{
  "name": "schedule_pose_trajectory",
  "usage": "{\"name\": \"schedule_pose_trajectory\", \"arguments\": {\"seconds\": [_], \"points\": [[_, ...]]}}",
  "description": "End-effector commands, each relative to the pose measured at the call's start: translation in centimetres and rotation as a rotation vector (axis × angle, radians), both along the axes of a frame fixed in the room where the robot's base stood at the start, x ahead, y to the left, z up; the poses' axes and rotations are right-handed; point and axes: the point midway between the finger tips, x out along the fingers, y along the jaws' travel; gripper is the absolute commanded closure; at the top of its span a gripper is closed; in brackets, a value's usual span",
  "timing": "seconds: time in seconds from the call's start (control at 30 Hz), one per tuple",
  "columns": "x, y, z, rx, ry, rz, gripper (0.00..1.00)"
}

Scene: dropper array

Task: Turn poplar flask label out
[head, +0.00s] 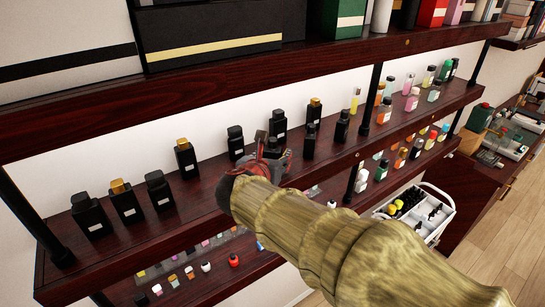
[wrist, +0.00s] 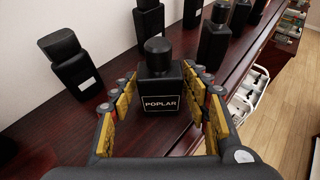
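The poplar flask (wrist: 160,86) is a black square bottle with a black cap, upright on the dark wood shelf. Its white-framed POPLAR label faces the wrist camera, toward the shelf's front. My gripper (wrist: 163,88) is open, with its yellow-padded fingers on the left and right of the flask. The gaps at the fingertips are narrow, and I cannot tell whether either pad touches. In the head view my gripper (head: 272,153) is at the middle shelf and hides most of the flask.
Other black flasks stand on the same shelf (wrist: 100,118), including a tilted-looking one (wrist: 68,60) at left and one (wrist: 149,22) behind. In the head view, small colored bottles (head: 386,110) stand farther right. A white caddy (head: 443,213) is below right.

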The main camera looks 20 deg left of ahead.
Motion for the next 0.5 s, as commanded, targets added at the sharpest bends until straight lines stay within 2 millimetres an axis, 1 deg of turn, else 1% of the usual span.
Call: {"name": "schedule_pose_trajectory", "arguments": {"seconds": [0.07, 0.5], "points": [[-0.01, 0.00, 0.00, 0.000, 0.000, 0.000, 0.59], [-0.02, 0.01, 0.01, 0.000, 0.000, 0.000, 0.84]]}}
